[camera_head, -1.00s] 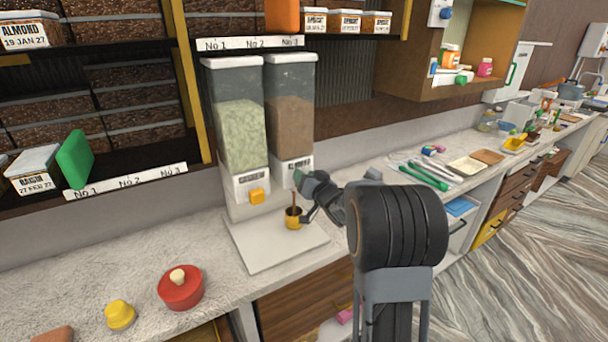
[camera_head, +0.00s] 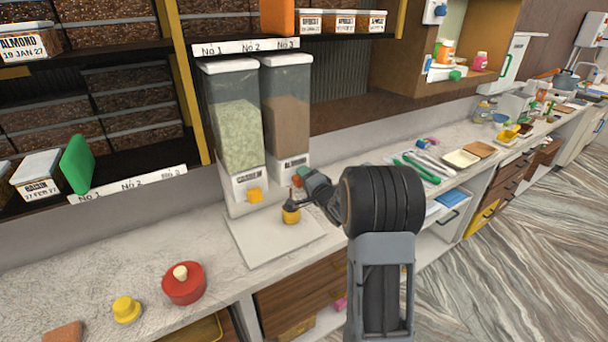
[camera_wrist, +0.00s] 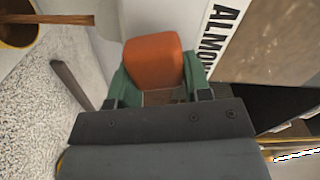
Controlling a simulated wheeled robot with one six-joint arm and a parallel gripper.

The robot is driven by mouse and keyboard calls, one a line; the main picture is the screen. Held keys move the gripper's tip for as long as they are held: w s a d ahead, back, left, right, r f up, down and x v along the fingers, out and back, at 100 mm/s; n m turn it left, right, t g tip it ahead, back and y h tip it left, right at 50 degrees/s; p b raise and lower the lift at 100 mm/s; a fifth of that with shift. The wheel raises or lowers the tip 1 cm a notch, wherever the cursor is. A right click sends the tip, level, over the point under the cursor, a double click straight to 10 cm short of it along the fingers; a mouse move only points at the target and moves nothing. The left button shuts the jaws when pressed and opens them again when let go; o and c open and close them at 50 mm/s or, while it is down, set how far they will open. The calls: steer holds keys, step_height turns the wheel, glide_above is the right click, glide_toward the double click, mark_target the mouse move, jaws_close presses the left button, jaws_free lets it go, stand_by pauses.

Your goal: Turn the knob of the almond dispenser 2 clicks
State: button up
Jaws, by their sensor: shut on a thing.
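The almond dispenser (camera_head: 287,115) is the right one of two clear hoppers, filled with brown bits, with an ALMOND label at its foot. Its label also shows in the wrist view (camera_wrist: 228,30). Its orange knob (camera_wrist: 153,62) sits between the green fingers of my gripper (camera_wrist: 155,85), which is shut on it. In the head view my gripper (camera_head: 305,181) is at the front of the dispenser and mostly covers the knob. A yellow cup (camera_head: 291,216) with a brown stick in it stands on the white base below the knob.
The cashew dispenser (camera_head: 236,125) with a yellow knob (camera_head: 254,195) stands directly left. A red pot (camera_head: 184,288) and a yellow lidded item (camera_head: 126,309) stand on the counter at left. Tongs (camera_head: 430,165) and trays lie to the right. Shelves of boxes hang above.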

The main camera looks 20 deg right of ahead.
steer(key=shift+f+m+p, duration=0.15)
steer(key=shift+m+p, duration=0.2)
steer(key=shift+m, duration=0.95)
steer(key=o, duration=0.9)
steer(key=shift+f+m, duration=0.1)
steer(key=shift+m, duration=0.2)
steer(key=s+b, duration=0.1)
steer(key=s, duration=0.3)
steer(key=s+d, duration=0.1)
steer(key=s, duration=0.4)
steer(key=s+b, duration=0.1)
steer(key=s, duration=0.3)
steer(key=shift+s+d+b, duration=0.3)
steer(key=shift+s+b, duration=0.05)
steer(key=shift+s, duration=0.05)
